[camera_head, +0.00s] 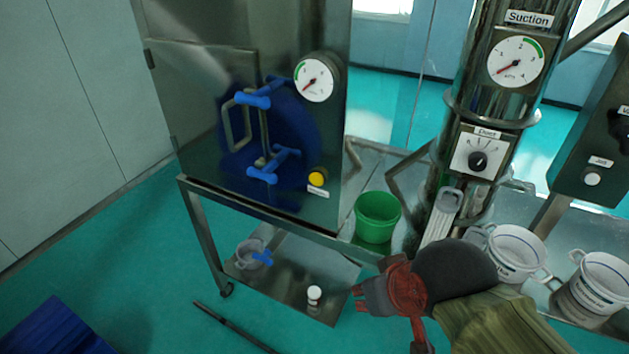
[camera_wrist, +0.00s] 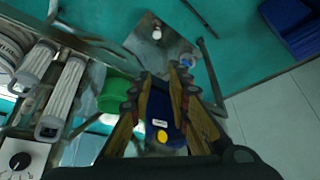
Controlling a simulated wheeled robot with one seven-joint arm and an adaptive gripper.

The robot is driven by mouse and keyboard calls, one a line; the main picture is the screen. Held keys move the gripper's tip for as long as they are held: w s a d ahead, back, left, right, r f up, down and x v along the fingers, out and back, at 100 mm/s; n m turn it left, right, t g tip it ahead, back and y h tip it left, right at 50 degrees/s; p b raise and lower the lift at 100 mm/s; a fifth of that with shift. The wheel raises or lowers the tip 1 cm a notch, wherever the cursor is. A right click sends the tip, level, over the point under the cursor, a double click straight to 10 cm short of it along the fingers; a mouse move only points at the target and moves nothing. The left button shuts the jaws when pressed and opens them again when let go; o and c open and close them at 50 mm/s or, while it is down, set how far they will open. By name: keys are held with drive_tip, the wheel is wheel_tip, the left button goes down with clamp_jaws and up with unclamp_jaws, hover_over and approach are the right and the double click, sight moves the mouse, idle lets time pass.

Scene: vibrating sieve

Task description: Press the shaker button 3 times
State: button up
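A round yellow button (camera_head: 318,179) sits low on the right side of the steel cabinet's front (camera_head: 290,205), with a small white label below it, too small to read. The button also shows in the wrist view (camera_wrist: 163,136), low between my fingers. My gripper (camera_head: 372,294) is in front of the cabinet, lower right of the button and apart from it. In the wrist view my gripper (camera_wrist: 160,72) has its two fingers parted with nothing held between them.
Blue clamp handles (camera_head: 262,96) and a gauge (camera_head: 315,80) are on the cabinet. A green bucket (camera_head: 377,218) stands right of it. A suction column with a dial (camera_head: 478,160) and white buckets (camera_head: 515,252) are farther right. A lower shelf (camera_head: 290,285) holds small items.

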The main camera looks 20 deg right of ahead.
clamp_jaws()
idle(1.2)
